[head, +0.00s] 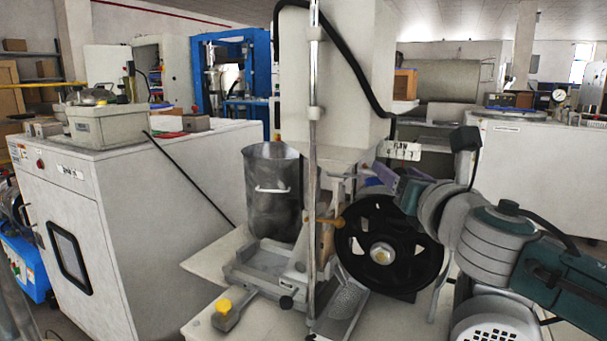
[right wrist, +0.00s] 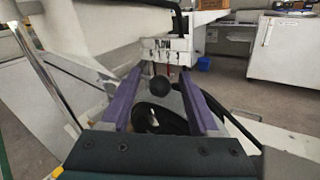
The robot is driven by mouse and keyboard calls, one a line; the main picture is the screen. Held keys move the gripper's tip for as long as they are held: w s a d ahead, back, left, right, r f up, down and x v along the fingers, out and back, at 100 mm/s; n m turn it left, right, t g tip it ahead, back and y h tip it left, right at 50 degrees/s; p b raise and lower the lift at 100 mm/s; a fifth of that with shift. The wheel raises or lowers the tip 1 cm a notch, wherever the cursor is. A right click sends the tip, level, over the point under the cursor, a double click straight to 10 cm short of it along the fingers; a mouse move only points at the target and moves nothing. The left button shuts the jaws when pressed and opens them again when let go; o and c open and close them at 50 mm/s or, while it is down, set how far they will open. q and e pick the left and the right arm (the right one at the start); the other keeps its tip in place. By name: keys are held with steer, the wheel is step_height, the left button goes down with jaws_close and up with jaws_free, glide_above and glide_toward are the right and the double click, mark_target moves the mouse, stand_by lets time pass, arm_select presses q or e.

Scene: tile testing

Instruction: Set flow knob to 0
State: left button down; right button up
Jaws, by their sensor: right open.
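The flow knob (right wrist: 159,86) is a round black ball on a short stem, in the right wrist view. It sits below a white plate marked FLOW (right wrist: 162,49), which has several marks along its lower part. The plate also shows in the head view (head: 399,150); there the knob is hidden behind my gripper. My right gripper (right wrist: 160,74) is open, with one purple finger on each side of the knob. I cannot tell whether either finger touches it. In the head view my right gripper (head: 385,178) is just below the plate. My left gripper is not in view.
A black handwheel (head: 350,245) stands below my right gripper, beside a vertical metal rod (head: 314,120). A metal bucket (head: 272,195) stands left of the rod. A black cable (head: 347,55) hangs above the plate. A white cabinet (head: 180,190) is at left.

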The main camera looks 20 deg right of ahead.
jaws_close()
stand_by(0.5)
steer(key=shift+a+r, duration=0.1)
stand_by(0.8)
